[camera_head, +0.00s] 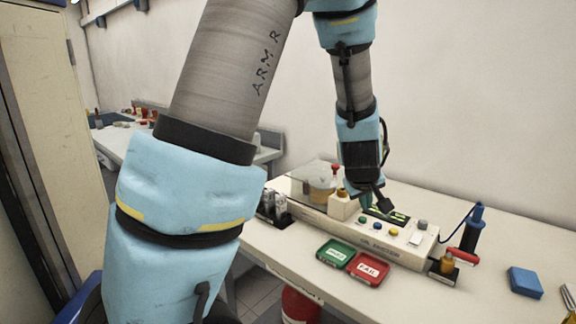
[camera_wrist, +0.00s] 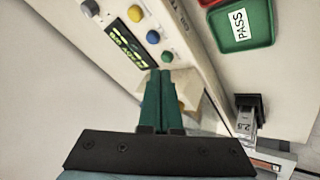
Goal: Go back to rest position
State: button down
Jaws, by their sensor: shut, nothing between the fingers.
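My gripper (camera_wrist: 161,82) is shut, its two green fingers pressed together with nothing between them. In the head view my gripper (camera_head: 372,205) is above the left part of the tester box (camera_head: 385,250), near its small lit display (camera_head: 398,216). In the wrist view the fingertips show beside the display (camera_wrist: 128,42) and the coloured buttons. Whether the fingers touch the box cannot be told. My arm reaches down from the top of the head view.
A green PASS tray (camera_head: 335,252) and a red FAIL tray (camera_head: 368,268) sit in front of the box. A blue block (camera_head: 525,282) lies at right. A dark probe with a blue cable (camera_head: 474,225) stands behind a red-handled part (camera_head: 462,257). A clear cover (camera_head: 318,180) stands at left.

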jog(key=s+a+m+g+y, duration=0.1)
jog(key=s+a, duration=0.2)
jog(key=a, duration=0.6)
jog(key=s+a+m+g+y, duration=0.1)
jog(key=s+a, duration=0.3)
jog(key=a, duration=0.5)
jog(key=s+a+m+g+y, duration=0.1)
jog(key=s+a+g, duration=0.2)
jog(key=a, duration=0.7)
jog(key=shift+s+f+y, duration=0.2)
jog(key=shift+s+y, duration=0.1)
jog(key=shift+s, duration=0.1)
